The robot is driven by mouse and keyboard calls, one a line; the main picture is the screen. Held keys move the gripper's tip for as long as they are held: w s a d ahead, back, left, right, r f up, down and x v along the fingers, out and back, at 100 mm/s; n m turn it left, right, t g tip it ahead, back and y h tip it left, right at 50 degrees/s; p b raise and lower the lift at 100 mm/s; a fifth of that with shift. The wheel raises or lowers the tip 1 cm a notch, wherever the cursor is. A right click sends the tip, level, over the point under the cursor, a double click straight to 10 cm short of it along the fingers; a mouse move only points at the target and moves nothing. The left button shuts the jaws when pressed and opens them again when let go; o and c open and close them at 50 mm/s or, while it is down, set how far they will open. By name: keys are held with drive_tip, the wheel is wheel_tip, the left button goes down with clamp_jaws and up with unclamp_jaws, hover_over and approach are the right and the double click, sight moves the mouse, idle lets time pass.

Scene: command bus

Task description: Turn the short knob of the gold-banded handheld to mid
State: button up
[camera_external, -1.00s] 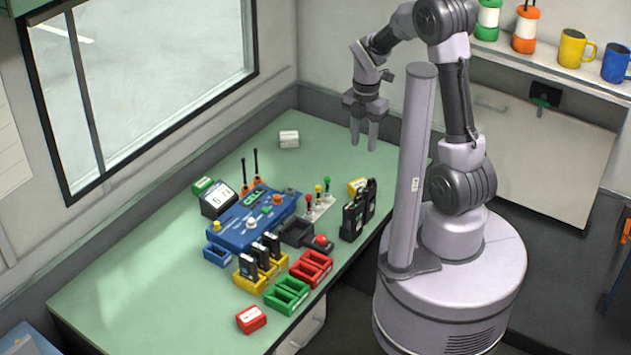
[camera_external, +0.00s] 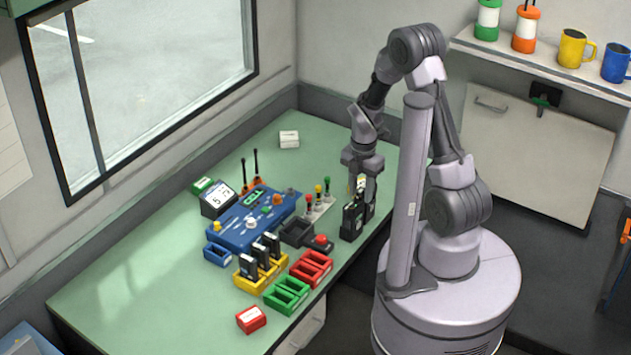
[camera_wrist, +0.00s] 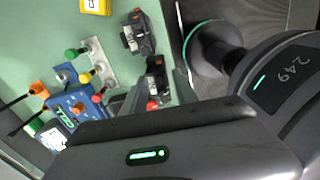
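Two dark handhelds (camera_external: 351,222) stand upright side by side near the table's right edge. Others stand in a yellow rack (camera_external: 250,284). I cannot make out which handheld has a gold band, nor its short knob. My gripper (camera_external: 363,188) points down just above the right-hand pair, its fingers apart with a yellow patch showing between them. Whether a finger touches a handheld cannot be told. In the wrist view, dark handhelds show near the centre (camera_wrist: 157,70) and above it (camera_wrist: 138,35), with my gripper's housing covering the lower part.
A blue console (camera_external: 240,226) and a strip of coloured levers (camera_external: 318,208) stand left of my gripper. Red (camera_external: 304,277) and green (camera_external: 280,304) trays lie nearer the front. The table's left part is clear.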

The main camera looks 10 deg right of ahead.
sight(361, 196)
clamp_jaws()
drive_tip(key=shift+m, duration=0.8)
unclamp_jaws()
drive_tip(key=shift+r, duration=0.1)
wheel_tip(361, 196, up, 17)
drive_tip(key=p, duration=0.6)
drive_tip(key=shift+r, duration=0.15)
